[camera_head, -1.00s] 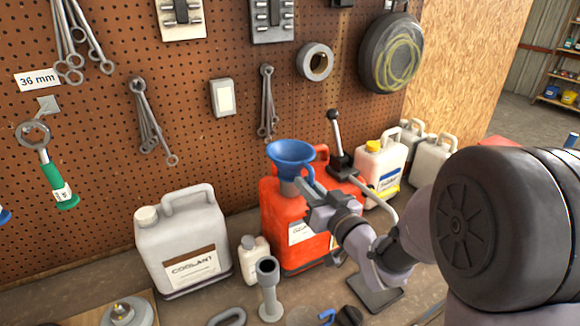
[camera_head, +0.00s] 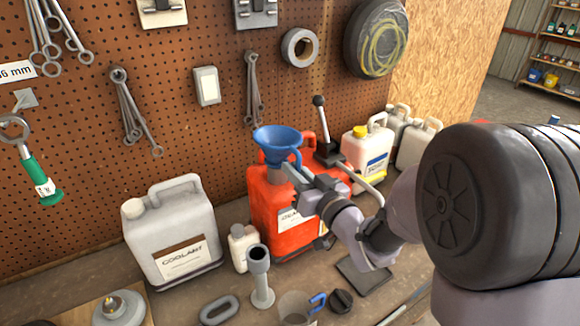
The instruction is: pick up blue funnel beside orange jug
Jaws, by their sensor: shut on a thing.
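The blue funnel (camera_head: 277,139) is upright, wide mouth up, over the top left part of the orange jug (camera_head: 258,200). Its lower end is partly hidden by my gripper and the jug top, so I cannot tell whether it touches the jug. My gripper (camera_head: 296,178) reaches in from the right in front of the jug, its jaws shut on the lower part of the funnel. The jug's label is partly covered by my gripper.
A grey coolant jug (camera_head: 160,225) and a small white bottle (camera_head: 242,247) stand left of the orange jug. A grey pipe-like stand (camera_head: 260,280) and a clear cup (camera_head: 296,305) are in front. A black lever (camera_head: 320,125) and white jugs (camera_head: 368,150) stand behind right. A pegboard (camera_head: 200,130) closes the back.

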